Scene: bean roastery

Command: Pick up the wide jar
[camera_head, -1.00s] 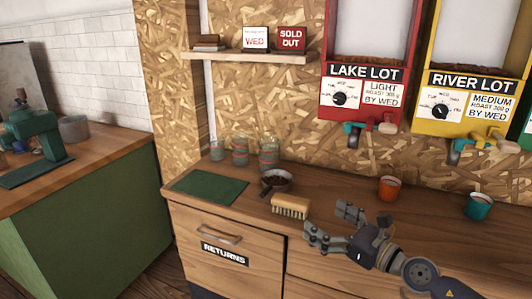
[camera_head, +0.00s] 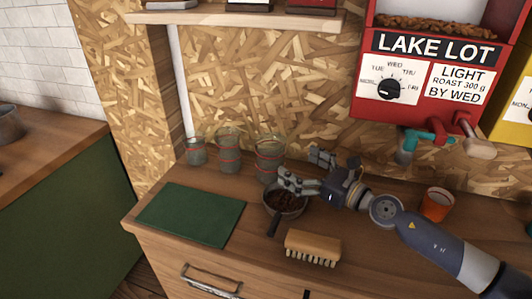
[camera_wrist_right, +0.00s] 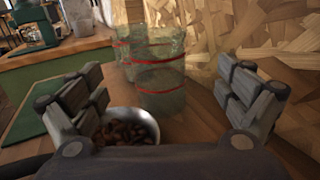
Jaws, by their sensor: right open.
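Several clear glass jars with red bands stand at the back of the wooden counter. The rightmost jar (camera_head: 269,158) looks the widest. My right gripper (camera_head: 302,168) is open and empty, just to the right of this jar and above a metal scoop of beans (camera_head: 286,200). In the right wrist view the banded jar (camera_wrist_right: 160,88) stands upright ahead, between the spread fingers and apart from them. The middle jar (camera_head: 228,152) and the small jar (camera_head: 195,152) stand to its left. My left gripper is not in view.
The scoop of beans also shows low in the right wrist view (camera_wrist_right: 128,130), close to the fingers. A brush (camera_head: 313,246) lies in front. A green mat (camera_head: 190,214) is at left, an orange cup (camera_head: 437,204) at right. The red dispenser (camera_head: 425,90) hangs behind.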

